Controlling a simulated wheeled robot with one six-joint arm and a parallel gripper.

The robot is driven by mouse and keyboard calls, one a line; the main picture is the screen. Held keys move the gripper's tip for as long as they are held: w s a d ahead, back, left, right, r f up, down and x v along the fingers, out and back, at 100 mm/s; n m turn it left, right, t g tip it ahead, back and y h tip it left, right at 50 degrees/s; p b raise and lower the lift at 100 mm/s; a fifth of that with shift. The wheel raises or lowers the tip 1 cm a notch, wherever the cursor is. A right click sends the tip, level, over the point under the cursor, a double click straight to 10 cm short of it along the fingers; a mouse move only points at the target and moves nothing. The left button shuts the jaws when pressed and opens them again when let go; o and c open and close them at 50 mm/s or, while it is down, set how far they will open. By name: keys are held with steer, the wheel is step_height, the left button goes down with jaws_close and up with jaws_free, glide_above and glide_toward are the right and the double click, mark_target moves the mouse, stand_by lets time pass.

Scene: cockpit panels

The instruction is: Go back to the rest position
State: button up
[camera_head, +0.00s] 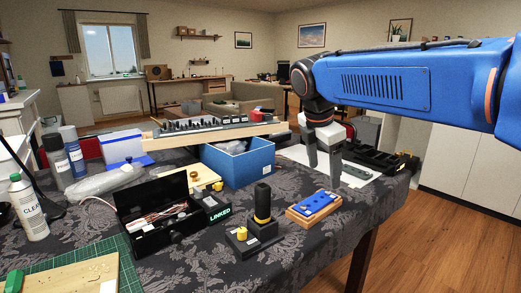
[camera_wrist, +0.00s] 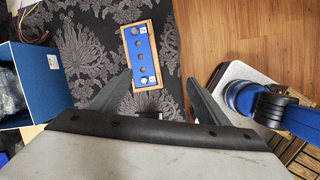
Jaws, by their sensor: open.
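My gripper (camera_head: 323,165) hangs from the blue arm that reaches in from the right, above the right part of the table. Its two grey fingers point down, apart, with nothing between them. In the wrist view my gripper (camera_wrist: 160,92) shows its fingers spread wide. A small blue panel in a wooden frame (camera_head: 314,206) lies on the dark patterned cloth, below and in front of the fingers. It also shows in the wrist view (camera_wrist: 145,55), beyond the fingertips.
A blue box (camera_head: 240,165) stands left of my gripper. A joystick (camera_head: 262,205) on a black base and an open black case (camera_head: 160,220) with wires stand nearer. Bottles (camera_head: 28,207) crowd the left. The table's right edge (camera_head: 390,205) is close; wooden floor lies beyond.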

steer(key=s+d+f+m+t+y, duration=0.1)
steer(key=s+d+f+m, duration=0.3)
steer(key=s+f+m, duration=0.5)
steer(key=s+d+f+m+t+y, duration=0.1)
steer(key=s+d+f+m, duration=0.3)
steer(key=s+f+m, duration=0.6)
steer(key=s+m, duration=0.2)
steer(key=s, duration=0.3)
steer(key=shift+s+d+m+y, duration=0.2)
steer(key=shift+d+m+y, duration=0.1)
steer(key=shift+d+m, duration=0.1)
